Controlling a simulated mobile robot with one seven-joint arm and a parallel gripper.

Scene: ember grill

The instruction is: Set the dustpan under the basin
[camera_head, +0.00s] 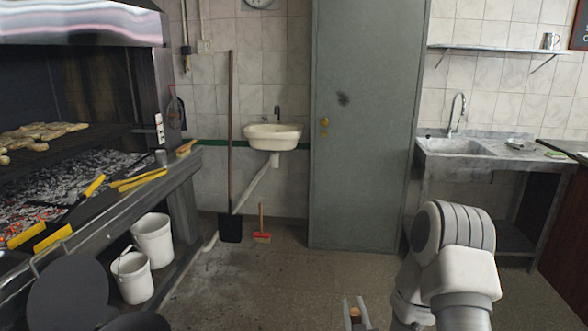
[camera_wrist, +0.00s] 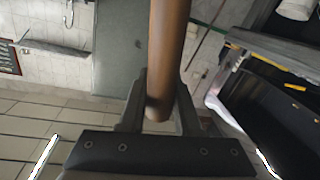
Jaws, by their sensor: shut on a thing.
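The white basin (camera_head: 273,136) hangs on the back wall left of the grey door, with a pale drain pipe (camera_head: 258,185) running down from it. My gripper (camera_head: 356,308) is at the bottom edge of the head view, shut on a brown wooden handle. In the wrist view the handle (camera_wrist: 168,50) runs up between the fingers of my gripper (camera_wrist: 160,110). The rest of the held tool is out of view, so I cannot tell whether it is the dustpan. A small red tool (camera_head: 262,237) with an upright wooden handle stands on the floor below the basin.
A long-handled black shovel (camera_head: 229,228) leans against the wall left of the basin. Two white buckets (camera_head: 152,240) stand by the grill (camera_head: 60,175) at left. The tall grey door (camera_head: 366,150) and a stone sink (camera_head: 458,147) are at right. The middle floor is clear.

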